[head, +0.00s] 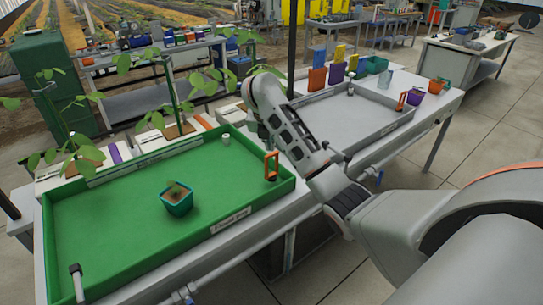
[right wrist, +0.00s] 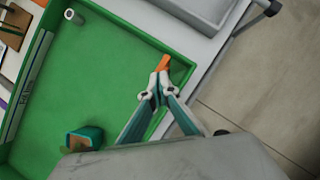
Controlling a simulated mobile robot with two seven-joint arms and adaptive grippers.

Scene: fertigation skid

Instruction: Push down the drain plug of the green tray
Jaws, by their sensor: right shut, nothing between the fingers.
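The green tray (head: 120,225) lies on the near bench, and it fills much of the right wrist view (right wrist: 110,75). An orange loop-shaped handle, which looks like the drain plug (head: 271,163), stands upright on a dark base in the tray's right corner. In the right wrist view the orange plug (right wrist: 164,62) shows just beyond the fingertips. My right gripper (head: 263,133) points down near the plug, its fingers closed and empty (right wrist: 160,76). I cannot tell whether the tips touch the handle. My left gripper is not in view.
A teal pot with a seedling (head: 177,200) stands in the tray. A white pipe (head: 226,139) rises near its back edge. Tall plants stand along the green tray's back.

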